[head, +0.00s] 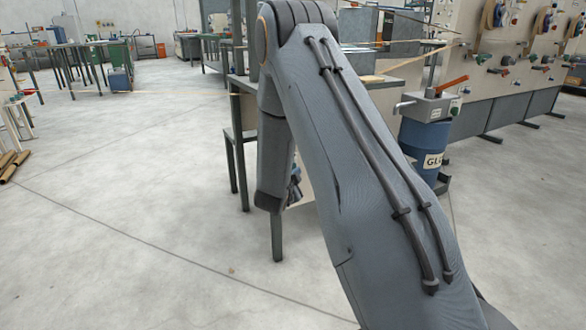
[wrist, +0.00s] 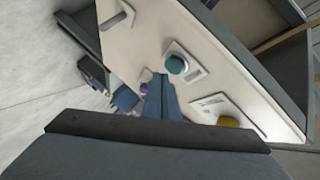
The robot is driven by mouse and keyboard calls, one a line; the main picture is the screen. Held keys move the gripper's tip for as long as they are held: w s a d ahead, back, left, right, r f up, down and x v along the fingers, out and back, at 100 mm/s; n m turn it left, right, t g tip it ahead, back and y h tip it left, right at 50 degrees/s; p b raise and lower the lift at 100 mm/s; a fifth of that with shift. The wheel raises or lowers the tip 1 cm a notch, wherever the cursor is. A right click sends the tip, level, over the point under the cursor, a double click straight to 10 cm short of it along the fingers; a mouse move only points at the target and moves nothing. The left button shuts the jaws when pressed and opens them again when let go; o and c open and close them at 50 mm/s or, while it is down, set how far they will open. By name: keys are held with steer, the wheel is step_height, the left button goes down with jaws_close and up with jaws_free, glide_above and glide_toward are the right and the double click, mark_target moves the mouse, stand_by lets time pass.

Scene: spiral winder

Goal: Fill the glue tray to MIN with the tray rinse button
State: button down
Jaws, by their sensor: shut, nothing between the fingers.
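In the wrist view a pale panel carries a round teal button (wrist: 176,64) on a small plate and a yellow button (wrist: 228,122) on another plate. The plates' lettering is too small to read, so I cannot tell which is the tray rinse button. My gripper (wrist: 158,82) is shut and empty, its tips close to the panel just left of the teal button; I cannot tell whether they touch anything. In the head view my gripper (head: 295,188) shows only partly behind my arm. The glue tray and its MIN mark cannot be made out.
A blue drum (head: 421,145) with a partly hidden "GL" label stands right of my arm. A long machine panel (head: 510,90) with knobs and spools runs behind it. A green-legged bench (head: 235,110) stands by my gripper. The floor (head: 130,200) at left is mostly clear.

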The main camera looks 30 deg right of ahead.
steer(key=shift+w, duration=0.2)
stand_by(0.6)
steer(key=shift+w, duration=0.25)
steer(key=shift+w, duration=0.4)
stand_by(6.5)
